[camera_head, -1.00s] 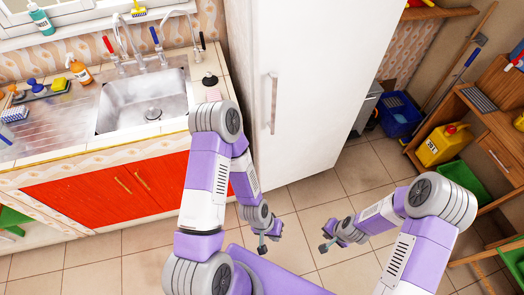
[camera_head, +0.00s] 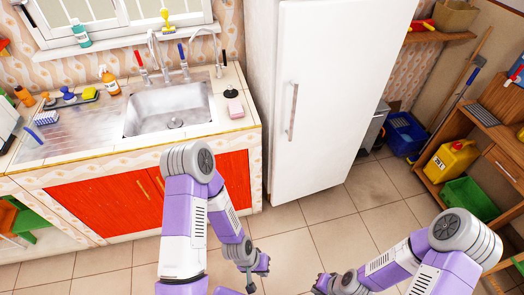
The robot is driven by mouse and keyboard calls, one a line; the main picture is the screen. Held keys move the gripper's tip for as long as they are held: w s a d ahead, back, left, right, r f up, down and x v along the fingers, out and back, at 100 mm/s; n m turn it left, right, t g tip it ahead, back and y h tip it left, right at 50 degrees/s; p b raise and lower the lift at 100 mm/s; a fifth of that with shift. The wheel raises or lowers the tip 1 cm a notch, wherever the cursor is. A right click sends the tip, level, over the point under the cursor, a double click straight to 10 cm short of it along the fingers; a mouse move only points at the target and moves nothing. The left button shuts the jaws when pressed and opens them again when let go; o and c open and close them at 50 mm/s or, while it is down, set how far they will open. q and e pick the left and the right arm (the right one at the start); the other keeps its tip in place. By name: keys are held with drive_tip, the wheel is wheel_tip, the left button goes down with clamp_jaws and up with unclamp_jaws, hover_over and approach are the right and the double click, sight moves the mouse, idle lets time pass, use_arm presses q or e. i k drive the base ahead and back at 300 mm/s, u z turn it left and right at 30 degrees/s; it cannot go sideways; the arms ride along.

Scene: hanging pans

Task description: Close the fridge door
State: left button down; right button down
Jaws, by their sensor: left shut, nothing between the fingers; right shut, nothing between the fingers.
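The white fridge (camera_head: 335,100) stands at the top centre, right of the sink counter. Its front door (camera_head: 340,60) has a vertical handle (camera_head: 292,112) near the left edge. The door looks flush with the body; no gap shows, and its top is cut off by the picture. My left gripper (camera_head: 256,272) is low in the picture, in front of the fridge and apart from it, shut and empty. My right gripper (camera_head: 318,283) is at the bottom edge, right of the left one, shut and empty, and also apart from the fridge.
A counter with a metal sink (camera_head: 170,108) and red cabinet doors (camera_head: 107,205) stands left of the fridge. Right of it are a blue bin (camera_head: 405,132), a yellow canister (camera_head: 450,160), a green crate (camera_head: 470,198) and a wooden shelf (camera_head: 490,140). The tiled floor (camera_head: 320,240) before the fridge is clear.

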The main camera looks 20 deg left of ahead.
sight(336, 60)
drive_tip(key=u, duration=0.1)
drive_tip(key=i, duration=0.9)
drive_tip(key=z, duration=0.65)
